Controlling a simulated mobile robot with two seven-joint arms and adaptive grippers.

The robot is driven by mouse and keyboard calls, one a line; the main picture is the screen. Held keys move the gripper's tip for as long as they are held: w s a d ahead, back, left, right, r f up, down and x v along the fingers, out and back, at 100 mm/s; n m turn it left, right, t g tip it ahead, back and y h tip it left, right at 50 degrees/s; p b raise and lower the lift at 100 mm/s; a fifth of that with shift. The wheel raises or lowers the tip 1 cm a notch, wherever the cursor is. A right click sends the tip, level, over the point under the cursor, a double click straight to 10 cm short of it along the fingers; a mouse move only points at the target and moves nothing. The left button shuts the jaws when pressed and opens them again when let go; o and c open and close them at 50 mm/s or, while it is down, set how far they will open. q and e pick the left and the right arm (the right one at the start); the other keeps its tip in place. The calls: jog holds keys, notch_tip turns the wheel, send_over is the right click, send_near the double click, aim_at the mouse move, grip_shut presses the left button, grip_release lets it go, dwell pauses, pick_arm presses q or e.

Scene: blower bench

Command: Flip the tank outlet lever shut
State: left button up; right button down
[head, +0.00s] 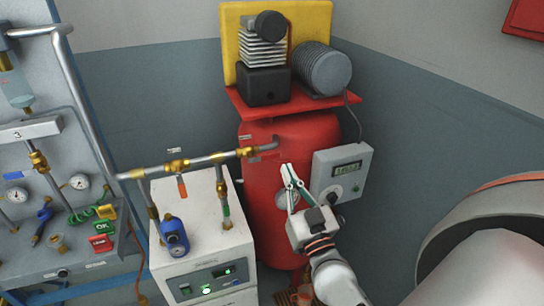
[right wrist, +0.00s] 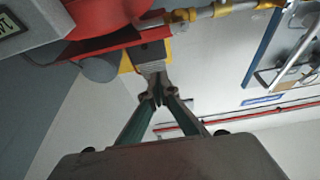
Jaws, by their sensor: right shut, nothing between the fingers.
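The red tank (head: 262,200) stands upright in the middle of the head view. A grey pipe leaves its upper front through a brass outlet valve (head: 247,152). The outlet lever is hard to make out against the red tank, so I cannot tell its position. My right gripper (head: 287,169) is shut and empty, its fingertips pointing up in front of the tank, below and right of the outlet valve. They look apart from the valve. In the right wrist view the closed fingers (right wrist: 160,93) show, with the tank (right wrist: 108,16) and brass fittings (right wrist: 182,15) beyond. My left gripper is out of view.
An orange lever (head: 182,187) hangs below another brass valve (head: 177,166) further left on the pipe. A white dryer cabinet (head: 205,255) stands left of the tank. A grey control box (head: 341,172) sits close right of my gripper. The compressor (head: 262,60) is on top.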

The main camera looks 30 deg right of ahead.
notch_tip(320, 180, up, 4)
jog(key=p, duration=0.3)
send_over(275, 156)
jog(key=s+a, duration=0.1)
jog(key=s, duration=0.1)
jog(key=f+b, duration=0.3)
jog(key=f, duration=0.1)
jog(key=shift+a, duration=0.2)
jog(key=shift+f+b, duration=0.45)
jog(key=shift+w, duration=0.1)
